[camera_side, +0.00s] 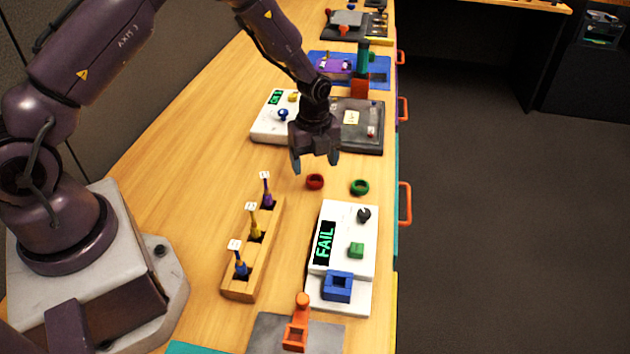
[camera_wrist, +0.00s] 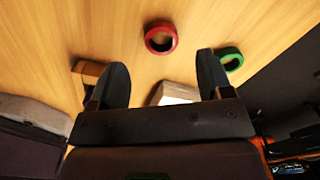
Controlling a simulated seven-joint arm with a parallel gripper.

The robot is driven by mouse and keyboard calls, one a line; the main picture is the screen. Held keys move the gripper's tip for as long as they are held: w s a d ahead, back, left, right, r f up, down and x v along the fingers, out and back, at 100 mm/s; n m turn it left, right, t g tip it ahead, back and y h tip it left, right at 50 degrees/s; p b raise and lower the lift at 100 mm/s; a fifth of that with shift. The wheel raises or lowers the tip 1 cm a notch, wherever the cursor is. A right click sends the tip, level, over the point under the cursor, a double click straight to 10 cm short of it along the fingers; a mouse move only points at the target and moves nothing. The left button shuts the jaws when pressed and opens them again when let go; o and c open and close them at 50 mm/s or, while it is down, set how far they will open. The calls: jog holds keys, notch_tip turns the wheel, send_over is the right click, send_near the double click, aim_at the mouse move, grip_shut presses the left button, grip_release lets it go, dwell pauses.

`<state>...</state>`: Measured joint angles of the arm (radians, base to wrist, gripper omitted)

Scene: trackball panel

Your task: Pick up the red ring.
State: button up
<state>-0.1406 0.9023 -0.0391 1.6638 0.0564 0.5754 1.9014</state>
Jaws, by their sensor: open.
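The red ring (camera_side: 315,174) lies flat on the wooden bench, with a green ring (camera_side: 360,179) to its right. My gripper (camera_side: 315,166) is in the air above the bench, close to the red ring in the side view, with its fingers apart and nothing between them. In the wrist view the red ring (camera_wrist: 161,37) lies beyond the gap between the two fingertips of my gripper (camera_wrist: 160,70), and I see no contact. The green ring (camera_wrist: 230,59) shows there just outside the right finger.
A white panel with a FAIL display (camera_side: 340,218) stands in front of the rings. A wooden holder (camera_side: 241,282) with several small tools stands at its left. Another white panel (camera_side: 262,128) and a dark grey panel (camera_side: 362,141) lie behind my gripper. The bench's right edge is near the green ring.

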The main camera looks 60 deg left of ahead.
aim_at(316, 177)
jog(key=f, duration=0.4)
jog(key=shift+w+d+f, duration=0.1)
jog(key=shift+d+f, duration=0.1)
jog(key=shift+f, duration=0.15)
jog(key=c, duration=1)
